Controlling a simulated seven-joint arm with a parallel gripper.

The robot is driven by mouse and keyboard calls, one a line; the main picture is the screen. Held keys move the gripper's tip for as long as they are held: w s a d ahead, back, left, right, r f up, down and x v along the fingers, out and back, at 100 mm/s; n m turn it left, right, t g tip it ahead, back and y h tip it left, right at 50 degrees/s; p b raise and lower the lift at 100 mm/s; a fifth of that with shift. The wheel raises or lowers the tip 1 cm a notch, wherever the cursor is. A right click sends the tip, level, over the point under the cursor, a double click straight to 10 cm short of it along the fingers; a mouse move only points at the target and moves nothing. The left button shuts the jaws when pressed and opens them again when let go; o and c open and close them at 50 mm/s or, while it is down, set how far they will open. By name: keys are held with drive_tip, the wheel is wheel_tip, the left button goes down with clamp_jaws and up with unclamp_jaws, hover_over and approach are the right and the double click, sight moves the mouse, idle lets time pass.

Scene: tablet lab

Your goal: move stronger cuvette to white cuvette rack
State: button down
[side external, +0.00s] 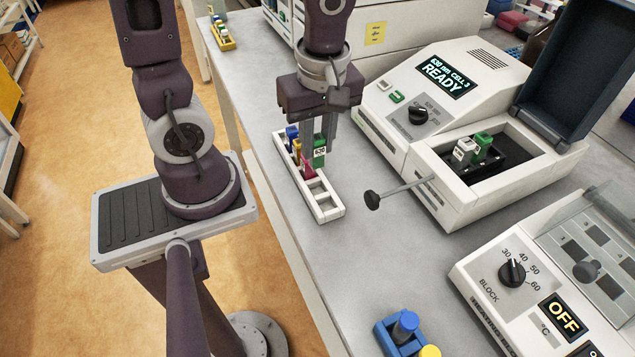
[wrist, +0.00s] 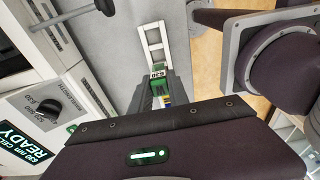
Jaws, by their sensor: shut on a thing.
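The white cuvette rack (side external: 325,212) lies on the bench, with empty slots at its near end. It also shows in the wrist view (wrist: 141,42). My gripper (side external: 318,148) is shut on a green cuvette (side external: 319,158) with a white number label, upright at the rack's right side. In the wrist view my gripper (wrist: 158,90) grips the green-topped cuvette (wrist: 157,68) over the far-end part of the rack. Its lower end is hidden, so I cannot tell whether it is seated. Blue (side external: 292,132), yellow (side external: 297,147) and red (side external: 308,169) cuvettes stand in the rack.
The photometer (side external: 440,100) reads READY; its lid is open. A white-topped cuvette (side external: 464,150) and a green one (side external: 483,143) stand in its well. Its black-knobbed rod (side external: 373,200) juts towards the rack. A heating block (side external: 530,270) reads OFF. Bench before the rack is clear.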

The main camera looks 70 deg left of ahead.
sight(318, 167)
wheel_tip(318, 167, down, 7)
drive_tip(key=shift+f, duration=0.1)
drive_tip(key=c, duration=1.3)
unclamp_jaws()
drive_tip(key=shift+f, duration=0.1)
drive_tip(key=shift+o, duration=0.2)
